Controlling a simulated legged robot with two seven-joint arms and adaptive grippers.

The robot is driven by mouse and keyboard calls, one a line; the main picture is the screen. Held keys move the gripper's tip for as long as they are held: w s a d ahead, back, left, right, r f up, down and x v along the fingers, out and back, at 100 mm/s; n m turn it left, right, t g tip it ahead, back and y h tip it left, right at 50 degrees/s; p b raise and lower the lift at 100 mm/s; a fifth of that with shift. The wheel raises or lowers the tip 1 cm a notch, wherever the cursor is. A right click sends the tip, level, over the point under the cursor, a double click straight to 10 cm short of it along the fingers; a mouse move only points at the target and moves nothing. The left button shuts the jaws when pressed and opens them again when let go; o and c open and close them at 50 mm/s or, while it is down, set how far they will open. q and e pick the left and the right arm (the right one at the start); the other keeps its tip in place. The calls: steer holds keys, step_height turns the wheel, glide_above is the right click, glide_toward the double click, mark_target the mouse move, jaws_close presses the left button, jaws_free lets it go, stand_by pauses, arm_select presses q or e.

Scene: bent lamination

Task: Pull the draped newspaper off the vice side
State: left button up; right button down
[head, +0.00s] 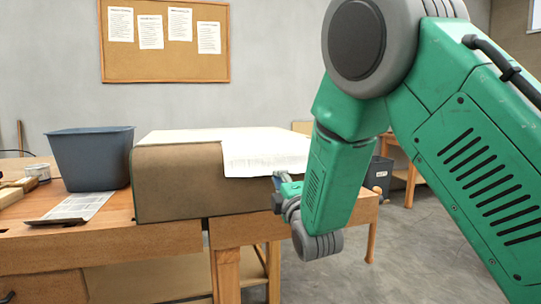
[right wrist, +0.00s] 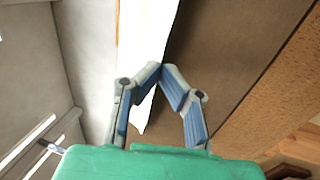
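The newspaper (head: 265,155) is a white sheet draped over the top and right front of a brown, round-edged block (head: 175,185) on the bench. Its lower edge hangs partway down the front face. My right gripper (head: 279,179) is at that lower edge, near its right part. In the right wrist view the fingertips (right wrist: 163,70) come together at the edge of the newspaper (right wrist: 145,35), and a corner of the sheet shows between the fingers. The contact itself is partly hidden. My left gripper is out of view. I cannot make out a vice.
A dark blue bin (head: 90,160) stands left of the block on the wooden bench (head: 120,238). A printed sheet (head: 85,205), a tin (head: 38,172) and wood pieces lie at the far left.

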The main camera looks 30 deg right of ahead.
steer(key=shift+s+a+r+p, duration=0.2)
steer(key=shift+s+r+p, duration=0.3)
steer(key=shift+r, duration=0.2)
steer(key=shift+s+a+r+p, duration=0.15)
steer(key=shift+s+r+p, duration=0.25)
steer(key=shift+r, duration=0.3)
steer(key=shift+s+a+r+p, duration=0.15)
steer(key=shift+s+r+p, duration=0.65)
steer(key=shift+r, duration=0.25)
